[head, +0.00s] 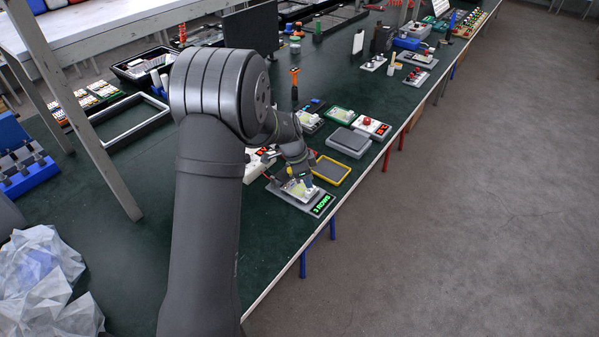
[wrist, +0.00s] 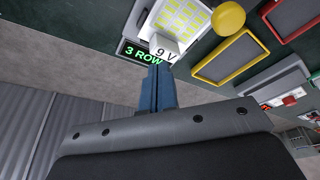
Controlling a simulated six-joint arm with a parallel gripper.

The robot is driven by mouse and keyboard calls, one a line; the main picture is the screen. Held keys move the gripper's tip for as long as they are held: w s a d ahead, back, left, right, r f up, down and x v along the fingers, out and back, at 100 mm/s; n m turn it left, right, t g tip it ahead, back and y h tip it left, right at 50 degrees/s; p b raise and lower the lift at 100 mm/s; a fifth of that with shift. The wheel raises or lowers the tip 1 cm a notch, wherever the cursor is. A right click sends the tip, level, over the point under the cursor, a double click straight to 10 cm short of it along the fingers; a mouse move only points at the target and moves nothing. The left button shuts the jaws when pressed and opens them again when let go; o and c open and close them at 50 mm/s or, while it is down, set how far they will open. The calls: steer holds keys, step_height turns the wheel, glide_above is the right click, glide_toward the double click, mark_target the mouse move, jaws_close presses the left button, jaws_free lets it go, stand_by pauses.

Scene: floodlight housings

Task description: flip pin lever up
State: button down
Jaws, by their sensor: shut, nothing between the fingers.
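A floodlight housing with a pale yellow lamp panel (head: 299,189) sits on a grey base near the table's front edge; the panel also shows in the wrist view (wrist: 184,18). A black sign with green "3 ROWS" lettering (head: 322,204) is beside it. A white block marked "9 V" (wrist: 166,52) is at the panel's lower edge. My gripper (wrist: 158,68) is shut and empty, its blue fingers in front of the sign and close to the 9 V block. I cannot tell whether they touch. I cannot make out the pin lever clearly in either view.
A yellow-framed tray (head: 331,170) lies just right of the housing. A yellow round knob (wrist: 228,16) is beside the panel. A grey box (head: 348,141) and a red-button box (head: 370,127) stand farther back. Floor lies beyond the table's edge.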

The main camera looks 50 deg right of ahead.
steer(key=shift+s+a+r+m+t+y, duration=0.1)
steer(key=shift+s+a+m+t+y, duration=0.05)
steer(key=shift+s+m+t+y, duration=0.65)
steer(key=shift+s+r+m+t, duration=0.15)
steer(key=shift+r+m+t, duration=0.25)
steer(key=shift+m+t, duration=0.5)
steer(key=shift+s+d+r+m+t, duration=0.25)
steer(key=shift+d+r+m+t, duration=0.45)
steer(key=shift+r+t, duration=0.35)
steer(key=shift+s+d+r+m+t, duration=0.2)
steer(key=shift+d+r+m+t, duration=0.45)
steer(key=shift+r+t, duration=0.4)
steer(key=shift+f, duration=0.2)
steer(key=x, duration=0.9)
steer(key=shift+w+d+f, duration=0.1)
steer(key=shift+w+f, duration=0.1)
steer(key=shift+f, duration=0.05)
steer(key=shift+w+a+r, duration=0.3)
steer(key=shift+w+r, duration=0.4)
steer(key=shift+w, duration=0.15)
steer(key=shift+w+a+r, duration=0.3)
steer(key=shift+w+r, duration=0.25)
